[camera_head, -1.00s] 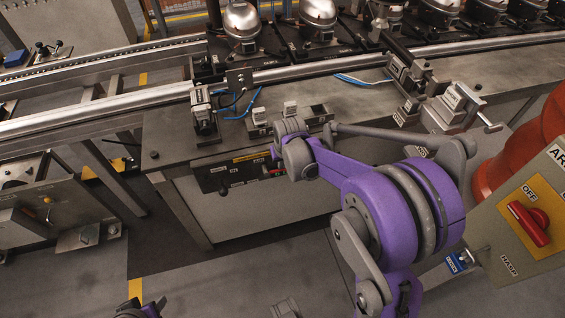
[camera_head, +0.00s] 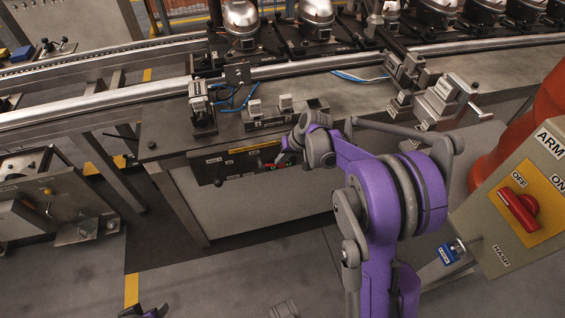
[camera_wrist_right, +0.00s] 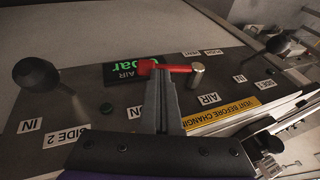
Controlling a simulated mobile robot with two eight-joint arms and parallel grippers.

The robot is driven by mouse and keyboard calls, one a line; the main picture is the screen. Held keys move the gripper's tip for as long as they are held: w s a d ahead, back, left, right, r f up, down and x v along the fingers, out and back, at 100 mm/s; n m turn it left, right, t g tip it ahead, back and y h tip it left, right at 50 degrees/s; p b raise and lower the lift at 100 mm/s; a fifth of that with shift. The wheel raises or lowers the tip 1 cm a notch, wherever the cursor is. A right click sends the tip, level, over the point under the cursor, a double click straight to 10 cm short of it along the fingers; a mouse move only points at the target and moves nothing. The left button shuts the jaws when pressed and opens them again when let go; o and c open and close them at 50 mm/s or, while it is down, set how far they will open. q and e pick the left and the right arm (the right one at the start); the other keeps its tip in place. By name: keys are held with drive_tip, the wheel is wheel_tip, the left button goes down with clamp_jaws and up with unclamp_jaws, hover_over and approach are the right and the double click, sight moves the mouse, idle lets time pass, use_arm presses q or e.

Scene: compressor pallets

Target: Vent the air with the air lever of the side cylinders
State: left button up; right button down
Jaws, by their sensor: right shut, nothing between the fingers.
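The air lever (camera_wrist_right: 172,68) is a red handle joined to a silver pivot post at its right end in the right wrist view. It sits on a dark control panel (camera_wrist_right: 85,97) with AIR, IN, SIDE 2 and VENT BEFORE CHANGING labels. A partly covered green "bar" display (camera_wrist_right: 124,65) is behind the lever. My right gripper (camera_wrist_right: 164,75) is shut and empty, its tips overlapping the lever's left part; contact cannot be told. In the head view my right gripper (camera_head: 288,147) is at the panel (camera_head: 217,168) on the workbench front, partly hiding it.
Black knobs flank the lever, one left (camera_wrist_right: 36,74) and one right (camera_wrist_right: 278,45). Small clamps and blue tubes (camera_head: 232,98) stand on the workbench (camera_head: 176,150). A grey box with a red switch (camera_head: 522,210) is at right. Floor is open at lower left.

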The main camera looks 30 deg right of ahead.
drive_tip(key=shift+d+f+y+b, duration=0.25)
drive_tip(key=shift+f+y+b, duration=0.05)
drive_tip(key=shift+f+y, duration=0.3)
drive_tip(key=shift+w+f+m+t+y+b, duration=0.1)
drive_tip(key=shift+f+m+t+y+b, duration=0.3)
drive_tip(key=shift+f+y+b, duration=0.6)
drive_tip(key=shift+a+f+b, duration=0.25)
drive_tip(key=shift+f+b, duration=0.1)
drive_tip(key=shift+f, duration=0.25)
drive_tip(key=shift+a+f+b, duration=0.2)
drive_tip(key=shift+f+b, duration=0.1)
drive_tip(key=shift+f, duration=0.3)
drive_tip(key=shift+w+a+f+b, duration=0.25)
drive_tip(key=shift+a+f+b, duration=0.25)
drive_tip(key=shift+a+f, duration=0.5)
drive_tip(key=p+v, duration=0.2)
drive_tip(key=v, duration=0.8)
drive_tip(key=shift+s+d+r, duration=0.15)
drive_tip(key=shift+s+d, duration=0.1)
drive_tip(key=shift+d, duration=0.05)
